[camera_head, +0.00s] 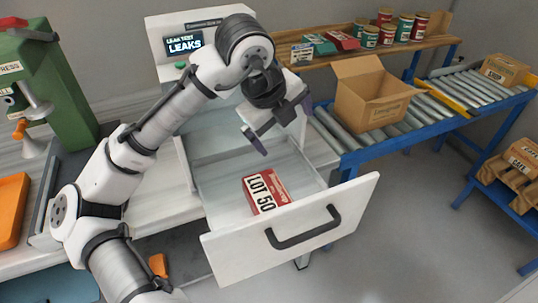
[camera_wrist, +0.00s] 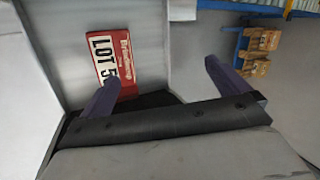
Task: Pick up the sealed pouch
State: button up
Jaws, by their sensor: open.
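The sealed pouch (camera_head: 267,192) is a red packet with a white label reading "LOT 50". It lies in the open white drawer (camera_head: 222,205) of the leak tester, near the drawer's front panel. It also shows in the wrist view (camera_wrist: 117,64), upper left of centre, partly covered by my left finger. My gripper (camera_head: 281,131) is above the drawer, higher than the pouch and toward the back right of it. Its two fingers are spread apart with nothing between them, as the wrist view (camera_wrist: 160,84) also shows.
The drawer front with its dark handle (camera_head: 302,230) stands up before the pouch. A cardboard box (camera_head: 372,100) sits on the roller conveyor at right. Cans and pouches stand on a wooden shelf (camera_head: 400,48) behind. A green press (camera_head: 50,85) stands at left.

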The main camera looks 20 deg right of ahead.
jog(key=s+a+f+m+g+y, duration=0.2)
jog(key=s+a+f+y, duration=0.1)
jog(key=a+f+y, duration=0.15)
send_over(270, 196)
jog(key=f, duration=0.7)
jog(key=shift+a+f+p, duration=0.25)
jog(key=shift+a+p, duration=0.05)
jog(key=shift+p, duration=0.05)
jog(key=shift+d+f+p, duration=0.2)
jog(key=shift+f+p, duration=0.2)
jog(key=shift+f, duration=1.05)
jog(key=shift+d+f+p, duration=0.15)
jog(key=shift+f+p, duration=0.2)
jog(key=shift+f, duration=1.1)
jog(key=shift+c, duration=0.4)
jog(key=c, duration=0.7)
